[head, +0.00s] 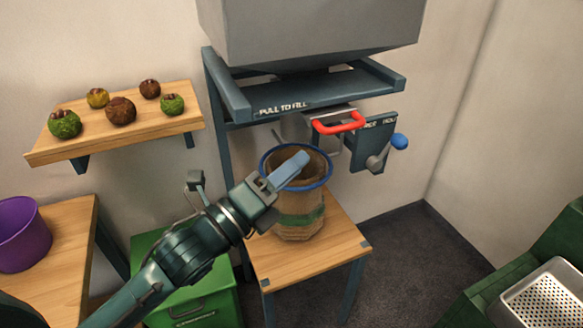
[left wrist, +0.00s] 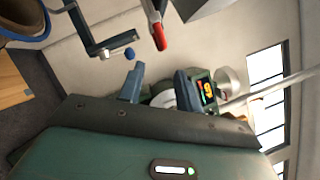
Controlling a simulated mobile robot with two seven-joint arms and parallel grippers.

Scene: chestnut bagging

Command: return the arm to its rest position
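My left arm reaches in from the lower left of the head view. Its gripper (head: 292,169) shows in front of the near rim and opening of a brown sack with a blue rim (head: 300,218). In the left wrist view the two fingers of this gripper (left wrist: 160,86) stand apart with nothing held between them. The blue rim (left wrist: 35,34) shows at that view's upper left, off to one side of the fingers. The sack stands upright on a small wooden stand (head: 293,262). How far the gripper is above or before the sack I cannot tell. My right gripper is not in view.
A grey hopper (head: 312,32) with a red handle (head: 340,124) and a blue-knobbed lever (head: 399,142) is behind the sack. A wooden shelf (head: 160,122) holds several chestnut-like balls. A purple bucket (head: 20,235), a green bin (head: 205,306) and a perforated tray (head: 545,303) stand around.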

